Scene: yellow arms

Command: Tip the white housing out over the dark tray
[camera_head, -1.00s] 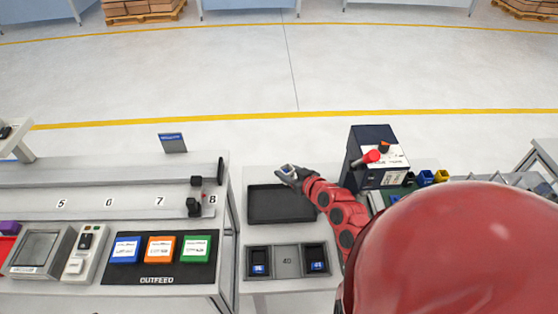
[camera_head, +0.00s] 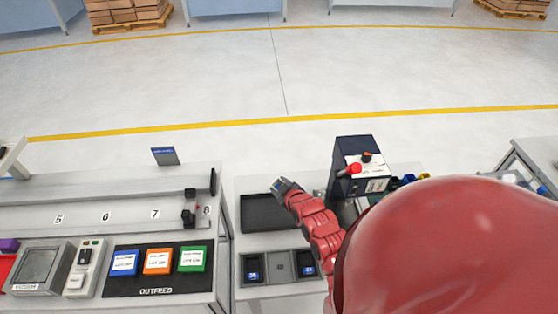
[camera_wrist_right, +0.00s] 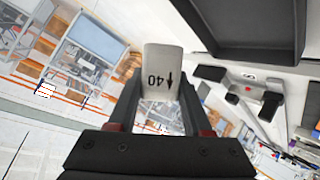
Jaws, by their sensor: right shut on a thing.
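My right gripper (camera_head: 281,184) is shut on the white housing, at the back right edge of the dark tray (camera_head: 262,214) in the head view. In the right wrist view the white housing (camera_wrist_right: 162,72) sits between the two fingers (camera_wrist_right: 158,108) and shows "40" and an arrow, which look upside down. The dark tray (camera_wrist_right: 243,42) shows there at the upper right, apart from the housing. What is inside the housing is hidden. In the head view the tray floor looks bare where visible. My left gripper is not in view.
A fixture with two dark pockets holding blue-labelled pieces (camera_head: 279,265) lies in front of the tray. A dark blue machine with a red knob (camera_head: 354,168) stands right of my forearm. An outfeed bench with blue, orange and green bins (camera_head: 158,260) is at the left.

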